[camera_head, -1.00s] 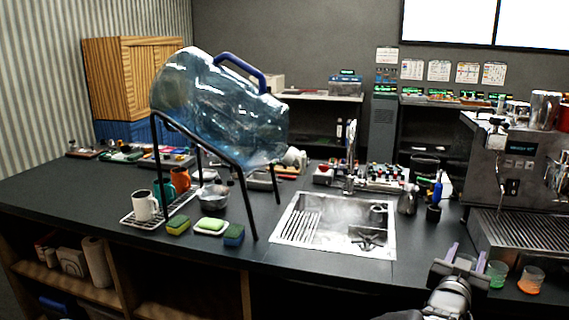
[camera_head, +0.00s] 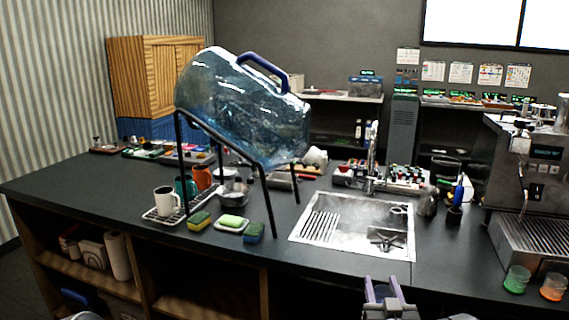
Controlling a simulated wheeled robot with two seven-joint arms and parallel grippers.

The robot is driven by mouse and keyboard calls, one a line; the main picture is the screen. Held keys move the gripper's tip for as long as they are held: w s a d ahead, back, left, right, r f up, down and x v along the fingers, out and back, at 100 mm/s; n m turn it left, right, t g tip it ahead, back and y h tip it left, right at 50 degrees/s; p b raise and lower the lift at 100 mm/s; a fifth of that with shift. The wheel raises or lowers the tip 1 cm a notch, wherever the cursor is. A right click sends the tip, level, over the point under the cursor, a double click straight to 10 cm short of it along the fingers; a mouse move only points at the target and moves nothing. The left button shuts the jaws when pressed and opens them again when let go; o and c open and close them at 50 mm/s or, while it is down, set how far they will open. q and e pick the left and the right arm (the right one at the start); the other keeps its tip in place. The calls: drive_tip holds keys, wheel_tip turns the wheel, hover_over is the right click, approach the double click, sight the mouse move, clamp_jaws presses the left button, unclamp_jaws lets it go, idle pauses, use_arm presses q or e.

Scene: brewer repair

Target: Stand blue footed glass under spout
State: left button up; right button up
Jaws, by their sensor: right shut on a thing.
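My right gripper (camera_head: 383,289) is at the bottom edge, in front of the counter, with its lilac fingers pointing up and a little apart. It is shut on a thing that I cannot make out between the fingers. I cannot pick out a blue footed glass anywhere else. The large blue water bottle (camera_head: 235,105) lies tilted on its black stand (camera_head: 190,150), neck down to the right. The coffee machine (camera_head: 536,165) at the right has a thin steam pipe (camera_head: 524,200) above its drip grate (camera_head: 535,238). My left gripper is not in view.
A green glass (camera_head: 516,280) and an orange glass (camera_head: 553,287) stand at the counter's front right. The sink (camera_head: 355,225) with its tap (camera_head: 371,160) is mid-counter. Mugs (camera_head: 166,200) and sponges (camera_head: 232,223) are near the stand.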

drive_tip(key=s+a+f+n+y, duration=0.1)
drive_tip(key=a+f, duration=0.2)
drive_tip(key=f, duration=0.4)
drive_tip(key=shift+s+f+y, duration=0.3)
drive_tip(key=shift+s+f, duration=0.05)
drive_tip(key=shift+s, duration=0.05)
idle(0.8)
